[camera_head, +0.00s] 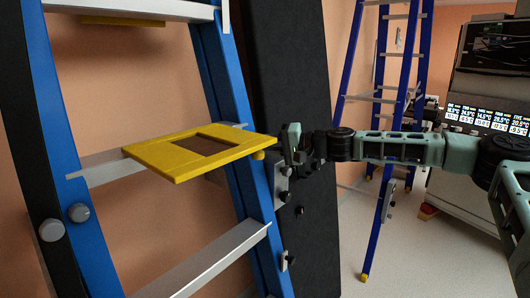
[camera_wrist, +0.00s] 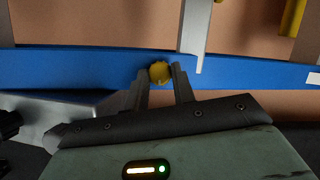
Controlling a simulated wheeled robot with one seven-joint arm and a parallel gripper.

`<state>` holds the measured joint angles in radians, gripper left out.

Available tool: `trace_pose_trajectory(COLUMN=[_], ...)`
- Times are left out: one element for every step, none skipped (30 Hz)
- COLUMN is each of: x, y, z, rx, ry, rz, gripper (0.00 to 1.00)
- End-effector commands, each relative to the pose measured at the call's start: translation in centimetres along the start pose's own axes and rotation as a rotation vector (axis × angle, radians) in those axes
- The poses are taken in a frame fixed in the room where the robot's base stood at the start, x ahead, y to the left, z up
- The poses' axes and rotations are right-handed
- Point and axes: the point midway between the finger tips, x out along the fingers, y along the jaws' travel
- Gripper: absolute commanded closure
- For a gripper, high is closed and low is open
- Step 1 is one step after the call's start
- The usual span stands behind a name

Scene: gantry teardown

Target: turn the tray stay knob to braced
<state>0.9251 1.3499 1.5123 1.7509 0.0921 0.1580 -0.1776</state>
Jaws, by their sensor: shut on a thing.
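The yellow tray (camera_head: 165,156) lies flat across the blue ladder, with a rectangular opening in its middle. The tray stay knob, small, round and yellow (camera_head: 258,155), sits at the tray's right end on the ladder's blue rail. It also shows in the wrist view (camera_wrist: 159,71), between the fingertips. My gripper (camera_head: 278,152) reaches in from the right, level with the tray. In the wrist view, my gripper (camera_wrist: 161,79) has one finger on each side of the knob and is shut on it. I cannot read the knob's turned position.
The near ladder's blue rail (camera_head: 242,110) and lower metal step (camera_head: 218,260) are close to my gripper. A tall dark panel (camera_head: 290,60) stands behind it. Another blue ladder (camera_head: 380,215) stands farther right, near a machine with lit displays (camera_head: 490,120). Pale floor is open between them.

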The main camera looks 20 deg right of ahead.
Motion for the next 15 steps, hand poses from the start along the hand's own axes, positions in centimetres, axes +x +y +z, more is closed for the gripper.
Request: trace_pose_trajectory(x=[-0.03, -0.03, -0.04, -0.04, -0.04, -0.04, -0.05, -0.05, -0.05, -0.05, -0.06, -0.06, -0.06, -0.06, -0.06], y=[0.26, 0.25, 0.22, 0.20, 0.18, 0.15, 0.14, 0.12, 0.11, 0.09, 0.09, 0.08, 0.07, 0.06, 0.06], z=[-0.10, -0.10, -0.10, -0.11, -0.12, -0.13, -0.13, -0.14, -0.15, -0.15, -0.16, -0.16, -0.17, -0.17, -0.17], rx=[0.017, 0.028, 0.040, 0.048, 0.055, 0.062, 0.067, 0.071, 0.075, 0.077, 0.079, 0.081, 0.082, 0.083, 0.083], ry=[0.004, 0.004, 0.004, 0.004, 0.004, 0.004, 0.004, 0.004, 0.004, 0.004, 0.004, 0.004, 0.004, 0.004, 0.004], rz=[-0.008, -0.012, -0.017, -0.020, -0.023, -0.026, -0.028, -0.029, -0.031, -0.032, -0.033, -0.034, -0.034, -0.034, -0.034], gripper=[0.97, 0.97, 0.97, 0.97, 0.97, 0.97, 0.97, 0.97, 0.97, 0.97, 0.97, 0.97, 0.97, 0.97, 0.97])
